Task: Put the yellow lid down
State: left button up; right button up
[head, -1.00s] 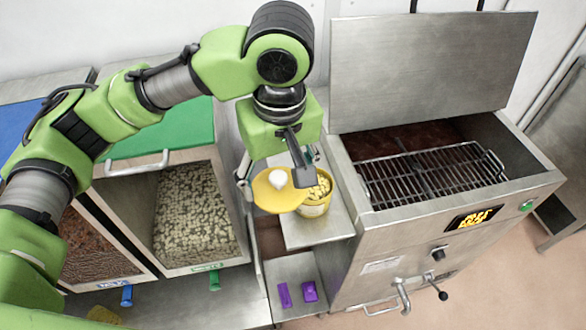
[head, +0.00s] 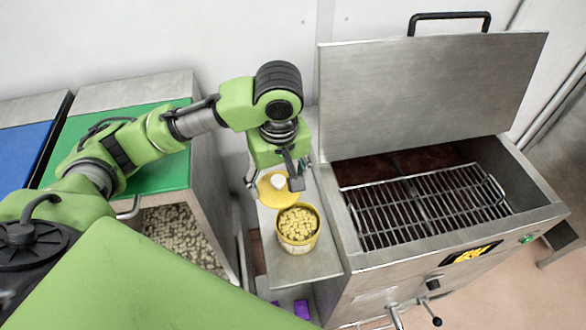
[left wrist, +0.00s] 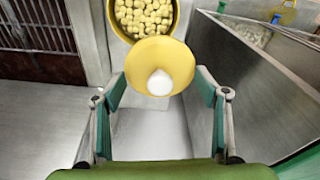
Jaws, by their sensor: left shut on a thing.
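The round yellow lid (head: 268,194) has a white knob on top. My left gripper (head: 275,184) is shut on it, with a finger at either side; the lid also shows between the fingers in the left wrist view (left wrist: 160,52). The lid is at the far left side of an open yellow tub (head: 298,246) full of pale yellow pieces. It overlaps the tub's edge in the left wrist view. I cannot tell whether the lid touches the steel shelf (head: 290,270) below it. My right gripper is out of view.
A steel machine (head: 355,285) with a raised cover and a wire grate (head: 420,205) stands right of the shelf. Bins with a green lid (head: 165,185) and a blue lid (head: 25,150) stand left. Purple items (head: 301,308) lie lower. Bare shelf lies around the tub.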

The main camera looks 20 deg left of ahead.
pick_arm(q)
jog(key=w+a+f, duration=0.1)
jog(key=w+f, duration=0.1)
jog(key=w, duration=0.1)
jog(key=w+a+f+p, duration=0.1)
jog(key=w+a+f, duration=0.1)
jog(key=w+f, duration=0.1)
jog(key=w+a+f+p, duration=0.1)
jog(key=w+a+f, duration=0.1)
jog(key=w, duration=0.3)
jog(key=shift+w+f, duration=0.15)
jog(key=shift+f, duration=0.6)
jog(key=shift+w+a+f+p, duration=0.2)
jog(key=shift+w+f+p, duration=0.15)
jog(key=shift+f, duration=0.1)
notch_tip(320, 180, down, 2)
jog(key=shift+f+p, duration=0.1)
jog(key=shift+p, duration=0.5)
jog(key=shift+f, duration=0.55)
jog(key=o, duration=0.9)
jog(key=shift+f, duration=0.1)
